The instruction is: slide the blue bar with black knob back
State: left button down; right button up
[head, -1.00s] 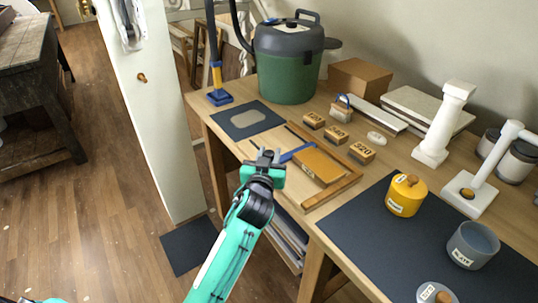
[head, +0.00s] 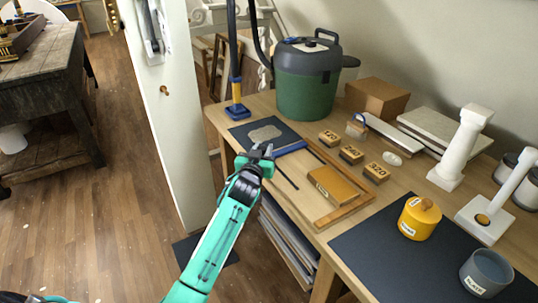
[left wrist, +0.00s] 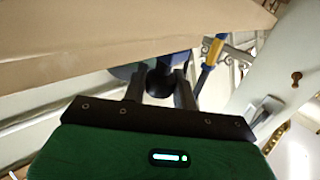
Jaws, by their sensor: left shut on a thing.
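The blue bar (head: 291,147) lies across the far end of a wooden frame (head: 345,212) on the bench, close to the dark mat. My left gripper (head: 262,152) is at the bar's left end, shut on its black knob. In the left wrist view the round black knob (left wrist: 159,82) sits between the two fingers. The gripper hides most of the knob in the head view. A tan block (head: 333,186) lies in the frame's near part, apart from the bar. My right gripper is not in view.
Labelled wooden blocks (head: 351,155) stand right of the frame. A green vacuum (head: 305,95) stands behind the dark mat (head: 262,134). A yellow pot (head: 419,219) and a grey cup (head: 485,272) stand on the larger mat (head: 376,257) at right.

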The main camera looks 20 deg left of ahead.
pick_arm(q)
jog(key=shift+a+r, duration=0.2)
jog(key=c, duration=1.3)
grip_release()
jog(key=shift+w, duration=0.1)
jog(key=shift+o, duration=0.9)
jog(key=shift+w+f, duration=0.1)
jog(key=shift+f, duration=0.1)
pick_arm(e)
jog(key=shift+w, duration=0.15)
pick_arm(q)
jog(key=shift+s, duration=0.35)
jog(key=s+d, duration=0.1)
jog(key=s, duration=1.2)
jog(key=shift+d+b, duration=0.3)
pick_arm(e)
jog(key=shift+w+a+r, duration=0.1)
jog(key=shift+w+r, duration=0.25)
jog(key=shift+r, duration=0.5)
